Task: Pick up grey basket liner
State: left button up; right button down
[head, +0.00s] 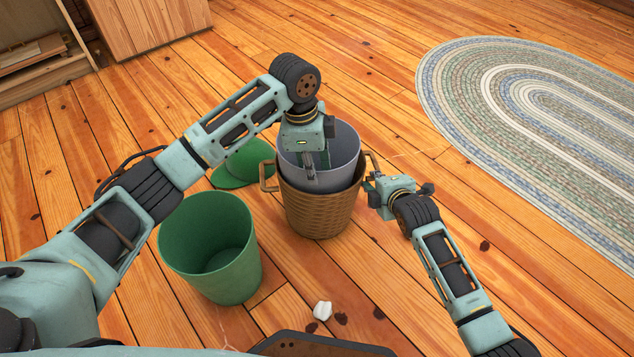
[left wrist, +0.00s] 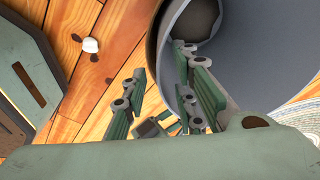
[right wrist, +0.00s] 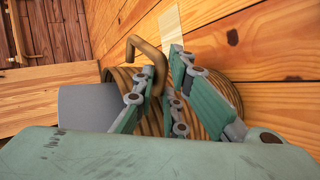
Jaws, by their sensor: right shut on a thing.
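The grey basket liner (head: 342,140) sits inside the brown wicker basket (head: 318,215), its rim standing above the basket. My left gripper (head: 309,172) reaches down from above at the liner's near rim. In the left wrist view its open fingers (left wrist: 165,95) are on either side of the liner wall (left wrist: 160,40), one inside and one outside. My right gripper (head: 372,190) is at the basket's right side. In the right wrist view its fingers (right wrist: 155,105) are shut on the basket's looped handle (right wrist: 150,50). The liner's bottom is mostly hidden in the head view.
A small white object (head: 322,310) lies on the floor in front. A braided oval rug (head: 540,120) covers the right; wooden furniture (head: 140,25) stands at the back left.

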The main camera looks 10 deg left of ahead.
pick_arm(q)
notch_tip(320, 180, down, 5)
jog(key=shift+d+r, duration=0.15)
grip_shut()
jog(key=shift+w+r, duration=0.1)
dwell(0.6)
